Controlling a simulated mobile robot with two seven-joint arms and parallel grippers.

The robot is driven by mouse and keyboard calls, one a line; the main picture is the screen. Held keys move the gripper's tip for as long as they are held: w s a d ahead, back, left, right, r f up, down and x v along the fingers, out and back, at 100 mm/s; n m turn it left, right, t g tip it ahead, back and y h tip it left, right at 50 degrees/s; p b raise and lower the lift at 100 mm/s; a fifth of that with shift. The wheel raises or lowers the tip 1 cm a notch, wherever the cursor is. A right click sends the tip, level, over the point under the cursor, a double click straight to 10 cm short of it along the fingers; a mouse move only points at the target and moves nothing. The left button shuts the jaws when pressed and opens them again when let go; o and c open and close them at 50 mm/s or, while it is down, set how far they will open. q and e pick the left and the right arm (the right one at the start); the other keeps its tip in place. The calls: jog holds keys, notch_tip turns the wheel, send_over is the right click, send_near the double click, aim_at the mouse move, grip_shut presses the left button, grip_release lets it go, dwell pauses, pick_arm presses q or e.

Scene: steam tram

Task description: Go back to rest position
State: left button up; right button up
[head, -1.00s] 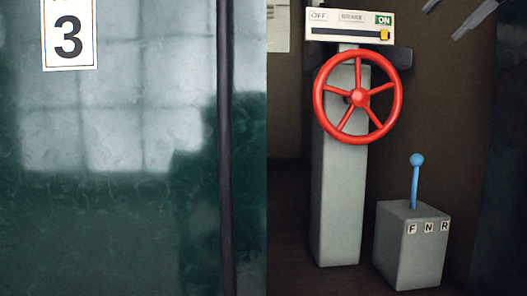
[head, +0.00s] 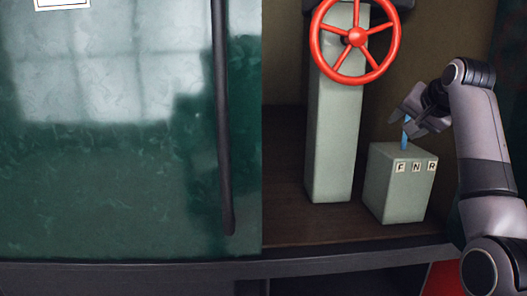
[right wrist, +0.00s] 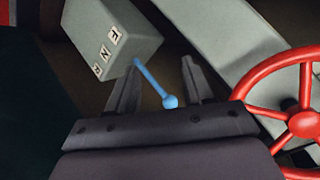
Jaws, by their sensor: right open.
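My right gripper (head: 408,122) is open around the blue lever (head: 406,136) on the grey box (head: 396,192) marked F, N and R. In the right wrist view the lever (right wrist: 153,83) stands between the two spread fingers of the right gripper (right wrist: 158,82). Its round knob lies near the palm, and the fingers appear clear of the lever on both sides. In the head view the gripper hides the knob. The lever rises near the F end of the box. My left gripper is not in view.
A red handwheel (head: 355,38) on a tall grey column (head: 334,140) stands left of the lever box; the wheel (right wrist: 302,124) is close on the right in the wrist view. A green panel (head: 110,190) with a dark vertical rail (head: 221,120) fills the left.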

jog(key=s+f+n, duration=0.1)
jog(key=f, duration=0.9)
jog(key=s+f+n+h, duration=0.1)
jog(key=s+f, duration=0.1)
jog(key=f, duration=0.9)
jog(key=s+a+f+n, duration=0.1)
jog(key=s+f, duration=0.1)
jog(key=f, duration=0.8)
jog(key=shift+s+f+n, duration=0.15)
jog(key=shift+f+n, duration=0.25)
jog(key=s+a+f+n, duration=0.2)
jog(key=s+a+f, duration=0.1)
jog(key=s+f, duration=0.8)
jog(key=s+a+f+n+y, duration=0.1)
jog(key=s+a+f, duration=0.1)
jog(key=s, duration=0.6)
jog(key=s+a+f+n+y, duration=0.1)
jog(key=s+a+f+n, duration=0.1)
jog(key=s, duration=0.6)
jog(key=s+a+f+n+y, duration=0.1)
jog(key=s+a+f, duration=0.3)
jog(key=s, duration=0.4)
jog(key=shift+f, duration=0.4)
jog(key=shift+c, duration=0.9)
